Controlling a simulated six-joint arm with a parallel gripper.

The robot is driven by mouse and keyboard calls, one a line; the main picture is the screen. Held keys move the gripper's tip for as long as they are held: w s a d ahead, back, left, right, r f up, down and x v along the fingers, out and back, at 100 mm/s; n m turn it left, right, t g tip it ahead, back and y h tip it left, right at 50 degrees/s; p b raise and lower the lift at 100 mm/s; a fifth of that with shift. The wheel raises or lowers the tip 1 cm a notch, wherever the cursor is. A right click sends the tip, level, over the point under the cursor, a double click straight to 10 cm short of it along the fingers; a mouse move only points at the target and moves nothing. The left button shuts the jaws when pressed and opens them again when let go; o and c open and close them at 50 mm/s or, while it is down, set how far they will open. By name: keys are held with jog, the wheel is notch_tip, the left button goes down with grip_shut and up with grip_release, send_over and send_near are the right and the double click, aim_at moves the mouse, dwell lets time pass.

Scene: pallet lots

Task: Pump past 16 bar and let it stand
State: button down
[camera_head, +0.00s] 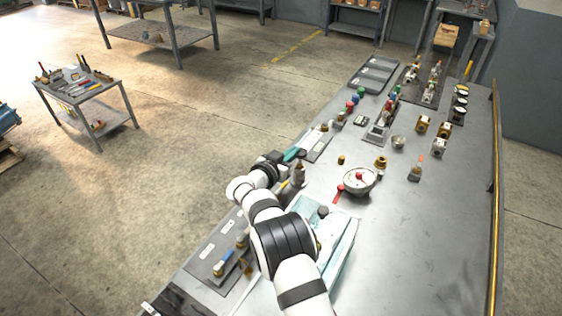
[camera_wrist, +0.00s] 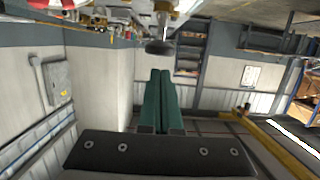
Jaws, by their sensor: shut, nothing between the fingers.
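My gripper (camera_head: 294,154) has green fingers pressed together, with nothing between them. It is over the left edge of the bench, and the shut fingers also show in the wrist view (camera_wrist: 159,75). A dark round knob-like piece (camera_wrist: 160,46) appears just beyond the fingertips there; I cannot tell whether they touch. A pale teal tray-like unit (camera_head: 343,252) lies beside my arm, with a dark round knob (camera_head: 323,211) at its top. My arm hides part of it. A round metal bowl-like piece (camera_head: 359,187) with red parts stands behind it. No pressure reading is legible.
A small grey and brass fitting (camera_head: 299,174) stands close to my gripper. Brass fittings (camera_head: 423,124), round gauges (camera_head: 460,103) and a grey tray (camera_head: 374,73) are farther along the bench. The bench's right front area is clear. A tool cart (camera_head: 80,85) stands left.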

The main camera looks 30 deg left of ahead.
jog(key=v, duration=0.8)
jog(key=shift+r, duration=0.1)
dwell(0.9)
jog(key=s+d+r+m+g+h, duration=0.1)
jog(key=d+r+g+h, duration=0.2)
jog(key=d, duration=0.7)
jog(key=s+d+r+m+g+h, duration=0.1)
jog(key=d+r+m+g+h, duration=0.1)
jog(key=d, duration=0.9)
jog(key=s+d+r+m+g+h, duration=0.1)
jog(key=d+r+g+h, duration=0.2)
jog(key=d, duration=0.7)
jog(key=s+d+m+g+y, duration=0.2)
jog(key=s+d+g, duration=0.4)
jog(key=s+d, duration=0.6)
jog(key=s+a+y, duration=0.2)
jog(key=s+y, duration=0.2)
jog(key=s, duration=0.5)
jog(key=s+a+f+g+y, duration=0.1)
jog(key=s+a+y, duration=0.2)
jog(key=s, duration=0.6)
jog(key=shift+a+f+g+y, duration=0.15)
jog(key=shift+f+g+y, duration=0.15)
jog(key=shift+y, duration=0.1)
